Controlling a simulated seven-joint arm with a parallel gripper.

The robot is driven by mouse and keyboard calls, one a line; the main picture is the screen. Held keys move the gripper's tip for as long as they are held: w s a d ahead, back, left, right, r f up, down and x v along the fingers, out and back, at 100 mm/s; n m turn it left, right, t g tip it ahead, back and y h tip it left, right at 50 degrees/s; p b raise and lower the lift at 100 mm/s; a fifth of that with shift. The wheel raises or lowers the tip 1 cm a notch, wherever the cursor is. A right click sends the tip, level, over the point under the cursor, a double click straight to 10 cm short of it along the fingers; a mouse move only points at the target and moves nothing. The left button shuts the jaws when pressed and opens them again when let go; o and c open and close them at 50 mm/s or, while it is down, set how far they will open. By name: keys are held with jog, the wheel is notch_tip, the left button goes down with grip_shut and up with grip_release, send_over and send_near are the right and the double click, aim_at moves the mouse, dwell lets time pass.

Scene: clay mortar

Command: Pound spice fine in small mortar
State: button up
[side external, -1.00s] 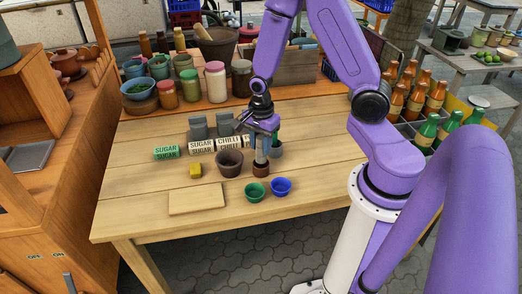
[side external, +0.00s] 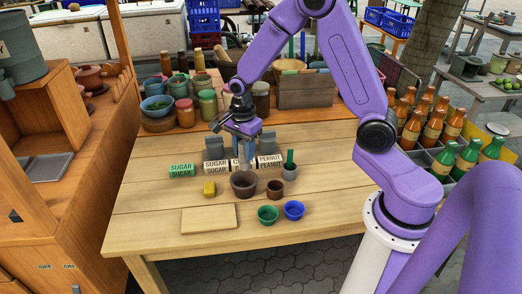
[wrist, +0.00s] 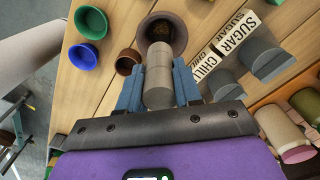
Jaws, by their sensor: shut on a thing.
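My gripper (side external: 243,152) is shut on a grey pestle (wrist: 158,76), held roughly upright. The pestle is near the larger dark brown mortar (side external: 245,184). In the wrist view its far end overlaps the near rim of that mortar (wrist: 176,22); I cannot tell whether its tip is inside the rim. Something dark lies in the mortar. The small brown mortar (side external: 275,188) stands just to the right, clear of the pestle; it also shows in the wrist view (wrist: 127,62). Its contents are too small to make out.
A green bowl (side external: 268,214) and a blue bowl (side external: 293,210) stand in front.

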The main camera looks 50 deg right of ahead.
aim_at(243, 168)
jog(key=shift+w+a+f, duration=0.15)
jog(key=shift+w+f, duration=0.05)
jog(key=shift+f, duration=3.3)
jog(key=shift+f, duration=0.2)
jog(key=shift+f, duration=0.9)
jog(key=shift+r, duration=1)
jog(key=shift+f, duration=0.15)
jog(key=shift+f, duration=0.85)
